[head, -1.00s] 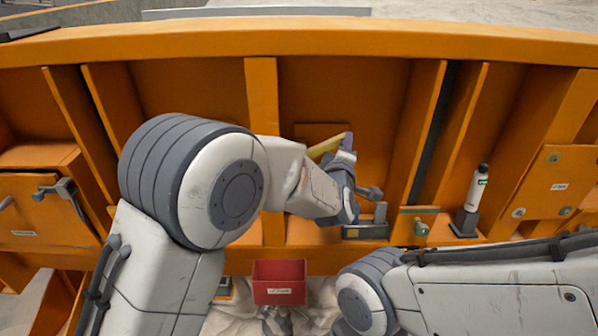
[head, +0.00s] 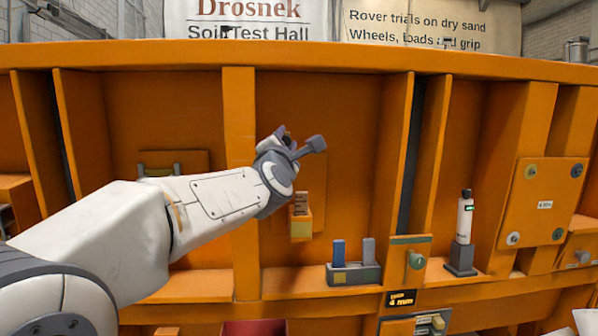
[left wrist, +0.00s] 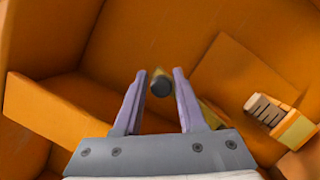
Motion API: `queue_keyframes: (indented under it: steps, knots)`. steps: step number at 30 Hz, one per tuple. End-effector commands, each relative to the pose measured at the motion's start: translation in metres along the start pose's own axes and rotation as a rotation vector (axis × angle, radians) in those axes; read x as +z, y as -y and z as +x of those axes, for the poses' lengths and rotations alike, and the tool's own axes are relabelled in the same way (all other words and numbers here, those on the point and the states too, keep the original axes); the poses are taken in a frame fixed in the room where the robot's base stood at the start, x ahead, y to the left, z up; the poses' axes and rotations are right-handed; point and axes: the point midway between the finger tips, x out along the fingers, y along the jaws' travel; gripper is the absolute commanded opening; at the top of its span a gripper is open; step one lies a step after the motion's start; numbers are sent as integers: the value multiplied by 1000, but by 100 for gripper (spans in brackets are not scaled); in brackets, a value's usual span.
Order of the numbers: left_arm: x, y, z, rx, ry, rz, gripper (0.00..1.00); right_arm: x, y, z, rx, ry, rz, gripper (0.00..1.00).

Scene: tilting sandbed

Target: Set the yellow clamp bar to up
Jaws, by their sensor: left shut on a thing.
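My left gripper (head: 284,136) is in front of the orange wall panel, upper middle of the head view. In the left wrist view its two purple fingers (left wrist: 158,85) are on either side of a yellow bar with a dark round end (left wrist: 160,85), which I take for the clamp bar. The bar is seen nearly end-on, so its exact tilt is hard to tell. In the head view the wrist and fingers hide most of it. A yellow block (head: 301,228) with a ridged brown piece above it is on the wall just below the gripper. My right gripper is not in view.
A grey holder (head: 354,275) with two upright pieces stands on the ledge to the lower right. A white bottle (head: 465,220) stands in a dark base further right. Orange upright ribs (head: 240,160) divide the wall. A red bin (head: 254,328) is at the bottom edge.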

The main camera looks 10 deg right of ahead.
Motion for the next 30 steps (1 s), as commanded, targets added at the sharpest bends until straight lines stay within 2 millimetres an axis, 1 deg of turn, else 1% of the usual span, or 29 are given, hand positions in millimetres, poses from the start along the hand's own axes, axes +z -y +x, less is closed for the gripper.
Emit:
queue_keyframes:
  steps: [1, 6, 9, 16, 29, 30]
  knots:
    - [-13, 7, -3, 2, -9, -29, 0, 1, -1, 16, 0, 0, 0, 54]
    - [-23, -3, -4, 25, -12, -120, 0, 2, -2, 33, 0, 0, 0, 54]
    - [-27, -8, -5, 35, -14, -160, 0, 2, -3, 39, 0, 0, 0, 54]
    - [-31, -12, -5, 45, -16, -206, 0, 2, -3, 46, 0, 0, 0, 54]
    - [-32, -13, -5, 46, -17, -214, 0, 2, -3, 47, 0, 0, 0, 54]
    - [-32, -13, -5, 46, -17, -214, 47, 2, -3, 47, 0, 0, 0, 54]
